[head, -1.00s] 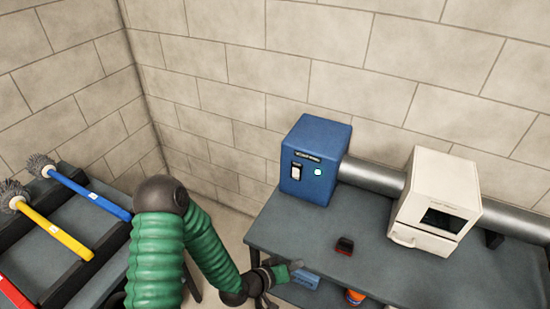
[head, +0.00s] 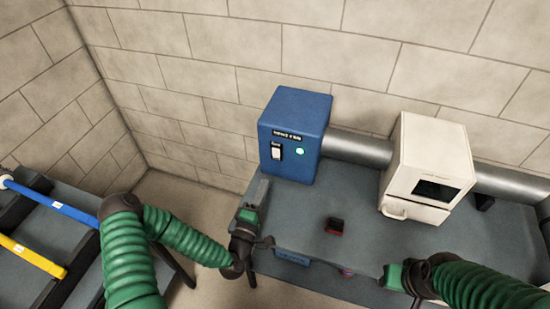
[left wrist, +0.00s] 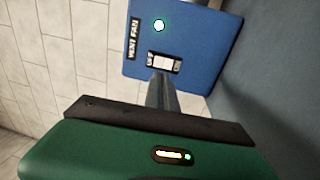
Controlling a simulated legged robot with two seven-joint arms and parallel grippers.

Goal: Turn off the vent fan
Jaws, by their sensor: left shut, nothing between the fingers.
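The left wrist view also shows the switch (left wrist: 163,63) and the lit green light (left wrist: 159,25). My left gripper (head: 262,190) is shut and empty, just below and in front of the switch. In the left wrist view its fingers (left wrist: 160,92) point at the switch; contact cannot be told. My right gripper (head: 390,277) is at the table's front edge, its fingers unclear.
A grey duct (head: 360,149) runs from the fan box behind a white machine (head: 427,170). A small dark red-and-black object (head: 334,226) lies on the table (head: 300,215). Blue (head: 50,207) and yellow (head: 30,255) brush handles lie on a rack at left.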

